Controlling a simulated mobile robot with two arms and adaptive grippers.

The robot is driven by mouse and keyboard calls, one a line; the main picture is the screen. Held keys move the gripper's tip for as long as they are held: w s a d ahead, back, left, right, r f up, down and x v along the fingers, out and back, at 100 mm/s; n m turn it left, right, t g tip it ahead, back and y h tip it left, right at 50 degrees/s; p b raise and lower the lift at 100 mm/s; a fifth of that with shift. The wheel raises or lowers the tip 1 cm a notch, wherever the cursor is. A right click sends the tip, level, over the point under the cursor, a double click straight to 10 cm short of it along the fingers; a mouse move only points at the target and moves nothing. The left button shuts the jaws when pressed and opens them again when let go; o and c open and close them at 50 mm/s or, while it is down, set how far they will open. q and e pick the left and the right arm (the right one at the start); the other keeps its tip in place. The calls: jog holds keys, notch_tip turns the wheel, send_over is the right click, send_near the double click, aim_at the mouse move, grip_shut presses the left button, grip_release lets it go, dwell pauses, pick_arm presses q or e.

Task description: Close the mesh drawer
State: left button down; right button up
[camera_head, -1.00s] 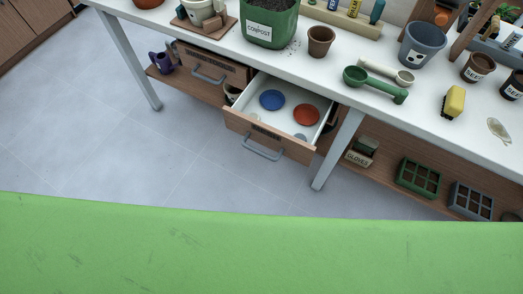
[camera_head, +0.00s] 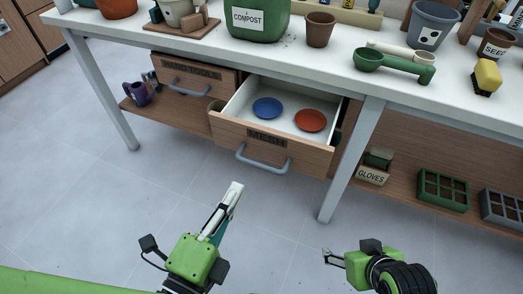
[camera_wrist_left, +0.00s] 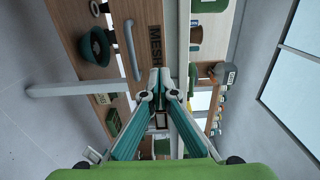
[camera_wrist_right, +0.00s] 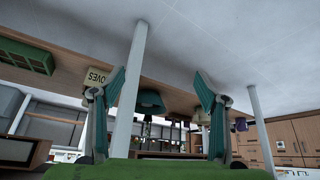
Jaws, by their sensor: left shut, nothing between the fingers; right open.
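The mesh drawer (camera_head: 228,132) is pulled out from under the white workbench in the head view. Its wooden front has a MESH label and a grey bar handle (camera_head: 262,164). A blue dish (camera_head: 267,107) and a red dish (camera_head: 310,120) lie inside. My left gripper (camera_head: 236,187) is shut and empty, in front of and below the drawer front, apart from the handle in this view. The left wrist view shows its closed fingertips (camera_wrist_left: 160,74) with the handle (camera_wrist_left: 132,50) beyond them. My right gripper (camera_head: 326,257) is open and empty, low at the right; its spread fingers show in the right wrist view (camera_wrist_right: 160,85).
A HAND TOOLS drawer (camera_head: 193,80) sits left of the mesh drawer. A grey table leg (camera_head: 352,160) stands right of it. The lower shelf holds a purple can (camera_head: 137,94), a GLOVES box (camera_head: 373,175) and a green tray (camera_head: 442,189). The floor in front is clear.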

aim_at(266, 136)
jog(key=s+d+g+p, duration=0.2)
jog(key=s+g, duration=0.1)
jog(key=s, duration=0.2)
pick_arm(q)
jog(key=p+x, duration=0.3)
jog(key=x, duration=0.9)
jog(key=shift+w+d, duration=0.15)
jog(key=shift+w, duration=0.2)
jog(key=shift+w+d+p, duration=0.15)
jog(key=shift+w+p, duration=0.15)
jog(key=shift+w, duration=0.25)
pick_arm(e)
jog(key=s+x, duration=0.1)
jog(key=x, duration=0.9)
jog(key=shift+f+h, duration=0.25)
jog(key=shift+h, duration=0.05)
jog(key=shift+s+a, duration=0.1)
jog(key=shift+s, duration=0.05)
